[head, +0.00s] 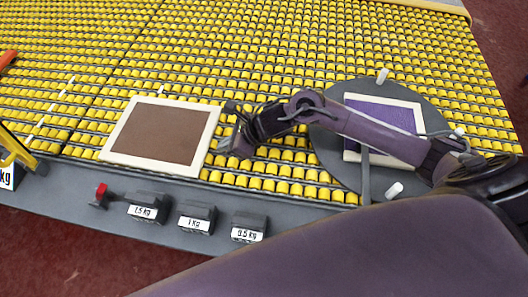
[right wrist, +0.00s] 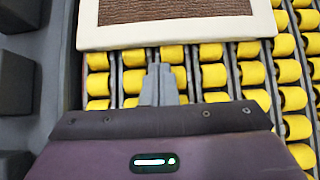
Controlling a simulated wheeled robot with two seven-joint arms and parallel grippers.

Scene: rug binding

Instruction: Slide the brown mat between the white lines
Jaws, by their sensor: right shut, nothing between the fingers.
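The brown mat (head: 160,133), with a cream border, lies flat on the yellow roller table in the head view. Its near part also shows at the top of the right wrist view (right wrist: 172,10). A dashed white line (head: 52,108) runs over the rollers left of the mat. Another white mark (head: 160,91) shows just behind the mat's far edge; the mat may hide more of it. My right gripper (head: 226,145) is shut and empty, beside the mat's right edge. In the right wrist view its fingertips (right wrist: 160,72) appear a little short of the border. My left gripper is out of view.
A purple mat (head: 383,112) lies on a grey round plate (head: 335,145) with white pegs, partly behind my right arm. Black weights (head: 197,217) and a red-topped piece (head: 101,194) sit along the grey front edge. The rollers behind the brown mat are clear.

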